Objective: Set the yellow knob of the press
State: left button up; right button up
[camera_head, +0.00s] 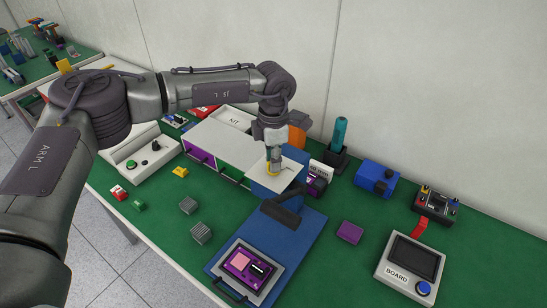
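The press has a blue base (292,243) in the middle of the table, a blue upright and a pale top plate (288,178). A black lever (282,214) hangs at its front. The yellow knob (273,173) shows as a small patch on the top plate. My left gripper (274,160) comes down from above, right at the knob, and covers most of it. Its fingers are too small and hidden to tell whether they are open or shut on the knob. My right gripper is not in view.
A tray with a purple device (249,267) lies on the press base. A teal-handled tool (339,132), a blue box (376,178) and a board console (410,263) stand to the right.

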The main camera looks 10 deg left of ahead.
pick_arm(q)
grip_shut()
jog(key=shift+f+n+b, duration=0.15)
jog(key=shift+n+b, duration=0.45)
jog(key=shift+b, duration=0.3)
jog(key=n+b, duration=0.9)
jog(key=n, duration=0.1)
jog(key=n+b, duration=0.1)
jog(key=n, duration=0.2)
jog(key=n+b, duration=0.1)
jog(key=shift+r+n+b, duration=0.25)
jog(key=shift+n+b, duration=0.05)
jog(key=shift+b, duration=0.05)
